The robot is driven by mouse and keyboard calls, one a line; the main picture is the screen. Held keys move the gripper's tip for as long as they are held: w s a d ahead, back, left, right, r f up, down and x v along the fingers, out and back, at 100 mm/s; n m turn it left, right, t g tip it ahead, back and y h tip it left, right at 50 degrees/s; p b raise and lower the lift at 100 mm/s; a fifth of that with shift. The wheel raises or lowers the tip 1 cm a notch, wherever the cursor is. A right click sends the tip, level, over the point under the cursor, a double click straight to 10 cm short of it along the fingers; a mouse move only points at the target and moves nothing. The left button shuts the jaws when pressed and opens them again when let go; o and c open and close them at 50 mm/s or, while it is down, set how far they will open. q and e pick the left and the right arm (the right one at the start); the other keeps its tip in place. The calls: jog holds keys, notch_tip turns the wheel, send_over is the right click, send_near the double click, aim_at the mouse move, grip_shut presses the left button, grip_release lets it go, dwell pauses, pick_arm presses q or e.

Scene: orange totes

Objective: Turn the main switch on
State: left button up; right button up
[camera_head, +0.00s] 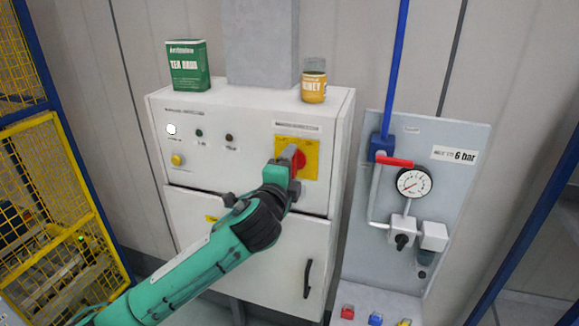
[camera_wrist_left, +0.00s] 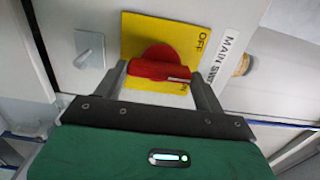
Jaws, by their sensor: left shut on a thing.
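The main switch is a red rotary handle (camera_head: 299,164) on a yellow plate (camera_head: 311,150) at the upper right of a white cabinet front. In the left wrist view the red handle (camera_wrist_left: 158,70) lies roughly crosswise, with a pale mark near its right end. "OFF" is printed on the yellow plate (camera_wrist_left: 188,33), beside a "MAIN SWITCH" label (camera_wrist_left: 222,60) that is partly cut off. My left gripper (camera_head: 289,160) is shut on the handle, one finger at each side, as the left wrist view also shows (camera_wrist_left: 161,78). My right gripper is not in view.
A yellow mesh fence (camera_head: 50,190) stands at left.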

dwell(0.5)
pick_arm(q)
jog(key=o, duration=0.9)
jog(key=shift+c, duration=0.2)
jog(key=shift+o, duration=0.6)
jog(key=b+v, duration=0.5)
jog(key=v, duration=0.9)
